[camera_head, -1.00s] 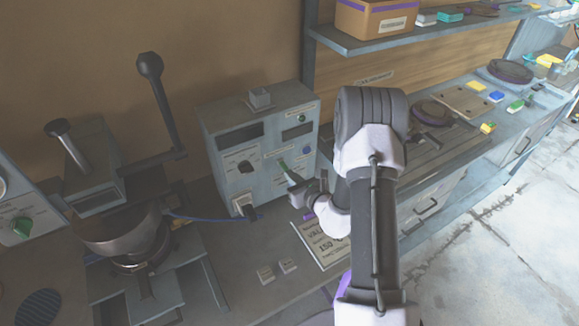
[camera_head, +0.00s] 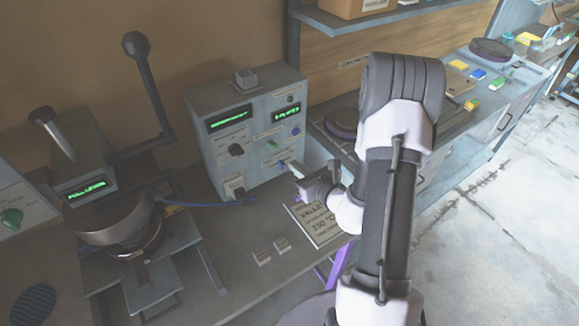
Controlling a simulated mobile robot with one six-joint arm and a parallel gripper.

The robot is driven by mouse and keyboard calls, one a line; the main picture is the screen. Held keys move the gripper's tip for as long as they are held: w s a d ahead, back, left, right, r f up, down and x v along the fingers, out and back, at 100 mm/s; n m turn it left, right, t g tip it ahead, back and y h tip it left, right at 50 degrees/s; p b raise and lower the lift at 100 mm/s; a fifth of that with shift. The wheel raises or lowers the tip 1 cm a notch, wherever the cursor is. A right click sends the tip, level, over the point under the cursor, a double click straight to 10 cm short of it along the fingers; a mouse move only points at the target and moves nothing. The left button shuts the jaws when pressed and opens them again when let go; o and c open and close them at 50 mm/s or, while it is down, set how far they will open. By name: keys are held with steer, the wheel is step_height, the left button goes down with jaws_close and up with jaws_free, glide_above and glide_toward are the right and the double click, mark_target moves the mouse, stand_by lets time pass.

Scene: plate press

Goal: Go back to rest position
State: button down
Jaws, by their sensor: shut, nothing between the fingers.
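My gripper (camera_head: 290,168) is shut and empty. It points left toward the front of a grey control box (camera_head: 262,152), close to a small control at its lower right; I cannot tell whether it touches it. My arm rises on the right and hides part of the bench. The box has two lit green displays, a dark knob (camera_head: 236,150) and a blue button (camera_head: 295,131). The plate press (camera_head: 105,222) stands at left with a long dark lever (camera_head: 146,85) raised and a lit green display (camera_head: 87,188).
A printed card (camera_head: 318,226) and two small light blocks (camera_head: 262,256) lie on the bench before the box. A blue cable (camera_head: 205,205) runs from box to press. A shelf (camera_head: 345,22) hangs above. Open floor (camera_head: 500,230) lies at right.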

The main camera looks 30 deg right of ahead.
steer(key=shift+s+r, duration=0.3)
steer(key=s+a+r+n+g+y+b, duration=0.1)
steer(key=a+r+n+g+y+b, duration=0.15)
steer(key=a+n, duration=0.4)
steer(key=s+a+r+n+g+y+b, duration=0.1)
steer(key=s+a+r+n+y, duration=0.2)
steer(key=a, duration=0.6)
steer(key=a+r+n+g+y+b, duration=0.2)
steer(key=a+r+n+y, duration=0.25)
steer(key=a, duration=0.25)
steer(key=s+a+n+g+b, duration=0.2)
steer(key=s+a+n+g, duration=0.2)
steer(key=s+a+n, duration=0.25)
steer(key=s+d+f+n+g+h+b, duration=0.25)
steer(key=s+n+h, duration=0.35)
steer(key=s, duration=0.4)
steer(key=d+n+t+h, duration=0.1)
steer(key=s+d+r+n+t+b, duration=0.1)
steer(key=n, duration=0.1)
steer(key=d+n+t+h+b, duration=0.1)
steer(key=d, duration=0.1)
steer(key=shift+s+r+n+h, duration=0.3)
steer(key=shift+s+n, duration=0.05)
steer(key=shift+s, duration=0.05)
